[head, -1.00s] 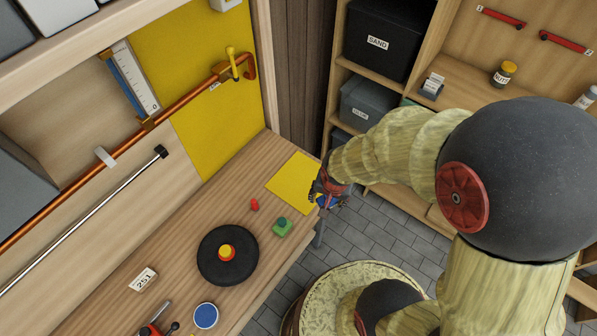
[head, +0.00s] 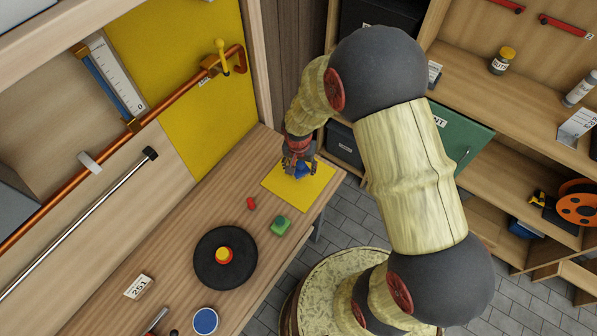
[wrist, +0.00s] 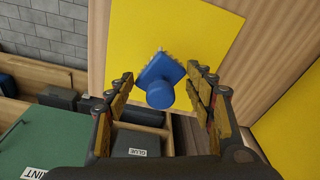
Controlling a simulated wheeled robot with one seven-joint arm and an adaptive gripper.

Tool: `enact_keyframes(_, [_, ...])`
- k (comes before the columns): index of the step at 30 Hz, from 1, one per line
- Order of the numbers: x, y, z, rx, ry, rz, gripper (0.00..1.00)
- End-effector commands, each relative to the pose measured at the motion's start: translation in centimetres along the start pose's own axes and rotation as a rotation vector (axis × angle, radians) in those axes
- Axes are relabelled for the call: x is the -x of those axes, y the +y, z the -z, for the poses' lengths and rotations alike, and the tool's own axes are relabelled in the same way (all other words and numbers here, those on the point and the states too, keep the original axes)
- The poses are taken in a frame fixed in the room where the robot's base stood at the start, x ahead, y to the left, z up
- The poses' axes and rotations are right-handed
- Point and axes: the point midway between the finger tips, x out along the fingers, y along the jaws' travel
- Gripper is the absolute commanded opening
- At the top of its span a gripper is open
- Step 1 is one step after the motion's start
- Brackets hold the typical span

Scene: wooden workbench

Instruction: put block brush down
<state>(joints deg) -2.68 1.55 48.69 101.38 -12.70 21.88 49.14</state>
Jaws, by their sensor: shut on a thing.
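The block brush (wrist: 158,72) is a small blue block with a round blue knob and grey bristles along its edge. My gripper (wrist: 160,88) is shut on it, with the brush between the two fingers in the wrist view. In the head view my gripper (head: 299,168) is over the yellow square (head: 318,187) on the bench's far right end, and a bit of the blue brush (head: 303,171) shows below the fingers. The yellow square also lies behind the brush in the wrist view (wrist: 135,30). I cannot tell whether the brush touches it.
On the wooden bench (head: 170,265) stand a green block (head: 280,225), a small red piece (head: 251,203) and a black disc (head: 210,272) with a red and yellow knob. A copper pipe (head: 178,97) runs along the back. A shelf with bins stands at the right.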

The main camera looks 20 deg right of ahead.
Motion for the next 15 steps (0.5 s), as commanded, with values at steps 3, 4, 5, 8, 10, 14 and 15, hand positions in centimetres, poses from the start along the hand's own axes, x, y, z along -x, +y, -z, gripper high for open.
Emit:
enact_keyframes(3, [-0.8, -0.5, 0.4, 0.0, 0.001, 0.001, 0.33])
enact_keyframes(4, [-0.9, -0.5, 0.4, 0.0, 0.001, 0.001, 0.33])
enact_keyframes(5, [-1.0, -0.6, 0.5, 0.0, 0.001, 0.001, 0.33])
enact_keyframes(8, [-1.7, -0.9, 0.7, 0.0, 0.0, 0.001, 0.33])
enact_keyframes(10, [-2.6, -0.9, 0.5, 0.0, -0.001, -0.001, 0.33])
enact_keyframes(14, [-4.4, -0.9, 0.2, 0.0, -0.001, 0.0, 0.33])
enact_keyframes(15, [-4.6, -0.9, 0.3, 0.0, 0.0, 0.001, 0.33])
